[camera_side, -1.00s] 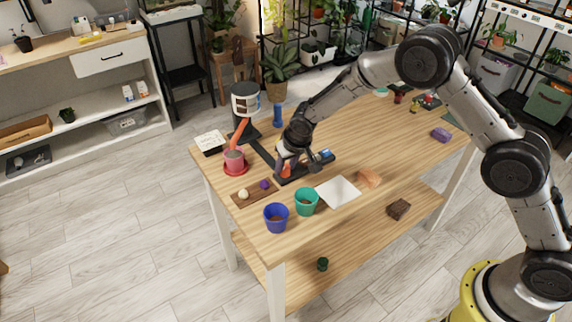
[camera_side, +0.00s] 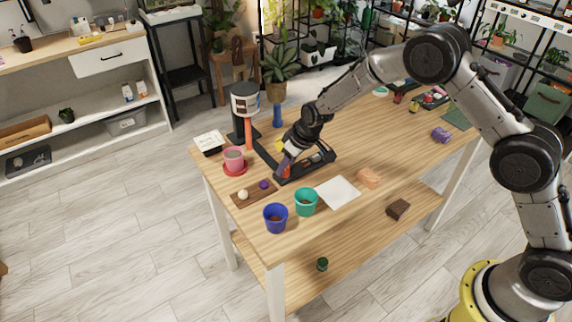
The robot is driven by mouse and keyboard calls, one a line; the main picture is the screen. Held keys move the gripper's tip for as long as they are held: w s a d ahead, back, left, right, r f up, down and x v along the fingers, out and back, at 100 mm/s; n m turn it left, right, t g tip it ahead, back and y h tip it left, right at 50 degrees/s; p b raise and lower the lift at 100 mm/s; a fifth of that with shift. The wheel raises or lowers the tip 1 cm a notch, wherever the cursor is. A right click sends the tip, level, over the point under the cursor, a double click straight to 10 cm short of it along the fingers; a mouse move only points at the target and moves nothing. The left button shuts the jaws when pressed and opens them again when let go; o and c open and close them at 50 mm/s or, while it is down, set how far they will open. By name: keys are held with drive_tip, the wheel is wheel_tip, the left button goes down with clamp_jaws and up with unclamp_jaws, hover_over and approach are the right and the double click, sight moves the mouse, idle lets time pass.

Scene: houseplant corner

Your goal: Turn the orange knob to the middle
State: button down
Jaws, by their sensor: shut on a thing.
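The orange knob (camera_side: 286,172) shows as a small patch at the near left end of a black control panel (camera_side: 318,163) on the wooden table. My gripper (camera_side: 287,164) points down over that end, shut on the orange knob, and hides most of it. The panel joins a black stand with a white canister (camera_side: 245,98). An orange chute (camera_side: 248,135) hangs almost straight down below the canister. The knob's exact angle is too small and covered to tell.
A pink pot on a red saucer (camera_side: 235,170) stands left of the panel. Blue (camera_side: 276,217) and green (camera_side: 306,202) pots, a brown board (camera_side: 254,193) and a white sheet (camera_side: 338,192) lie in front. A blue bottle (camera_side: 277,116) stands behind.

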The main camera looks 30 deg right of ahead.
drive_tip(key=shift+w+d+n+g+y, duration=0.1)
drive_tip(key=shift+n+g+y, duration=0.25)
drive_tip(key=shift+n, duration=0.9)
drive_tip(key=shift+n+g+y, duration=0.15)
drive_tip(key=shift+n+y, duration=0.4)
drive_tip(key=shift+n, duration=0.7)
drive_tip(key=c, duration=0.5)
unclamp_jaws()
drive_tip(key=shift+r, duration=0.1)
drive_tip(key=v, duration=1.3)
drive_tip(key=shift+d+r, duration=0.15)
drive_tip(key=shift+r, duration=0.25)
